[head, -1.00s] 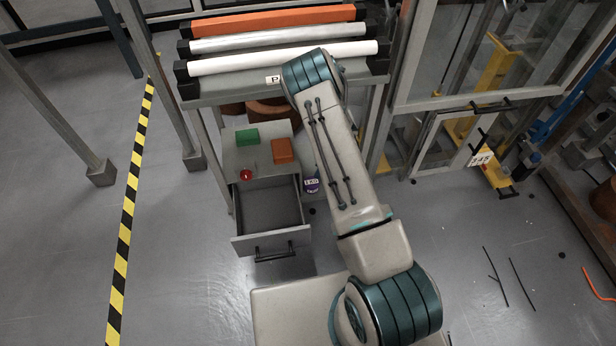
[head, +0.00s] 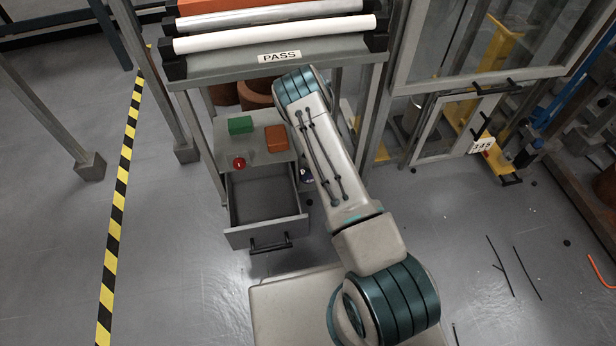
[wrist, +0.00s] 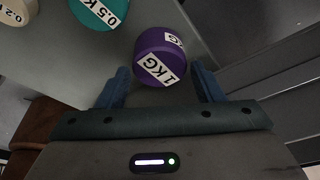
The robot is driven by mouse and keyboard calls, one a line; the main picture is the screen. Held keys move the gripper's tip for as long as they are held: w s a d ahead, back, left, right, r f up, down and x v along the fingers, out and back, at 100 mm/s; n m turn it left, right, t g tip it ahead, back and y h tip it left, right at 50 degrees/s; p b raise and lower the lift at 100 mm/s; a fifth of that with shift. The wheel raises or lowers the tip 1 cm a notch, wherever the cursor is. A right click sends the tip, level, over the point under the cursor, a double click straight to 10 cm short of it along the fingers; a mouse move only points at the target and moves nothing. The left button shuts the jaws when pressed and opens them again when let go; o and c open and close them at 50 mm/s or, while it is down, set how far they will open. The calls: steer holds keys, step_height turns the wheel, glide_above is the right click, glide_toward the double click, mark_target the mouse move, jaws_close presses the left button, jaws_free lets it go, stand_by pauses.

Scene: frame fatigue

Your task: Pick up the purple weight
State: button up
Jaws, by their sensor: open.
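The purple weight (wrist: 160,52), a short cylinder with a white "1 KG" label, is in the upper middle of the wrist view. It rests on a grey surface. My gripper (wrist: 160,74) is open, with one blue finger on each side of the weight's near part. I cannot tell whether either finger touches it. In the head view my gripper is hidden behind my arm and the rack, and I cannot make out the weight there.
A teal 0.5 KG weight (wrist: 98,10) and a beige 0.2 KG weight (wrist: 16,10) stand left of the purple one. In the head view, a cabinet with an open drawer (head: 264,197) holds a green box (head: 240,125), an orange box (head: 276,138) and a red ball (head: 239,162) on top.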

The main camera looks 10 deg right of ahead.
steer(key=b+x, duration=0.1)
steer(key=x, duration=0.2)
steer(key=shift+r, duration=0.1)
jaws_close()
steer(key=shift+w+r, duration=0.1)
steer(key=shift+w, duration=0.05)
steer(key=shift+r, duration=0.1)
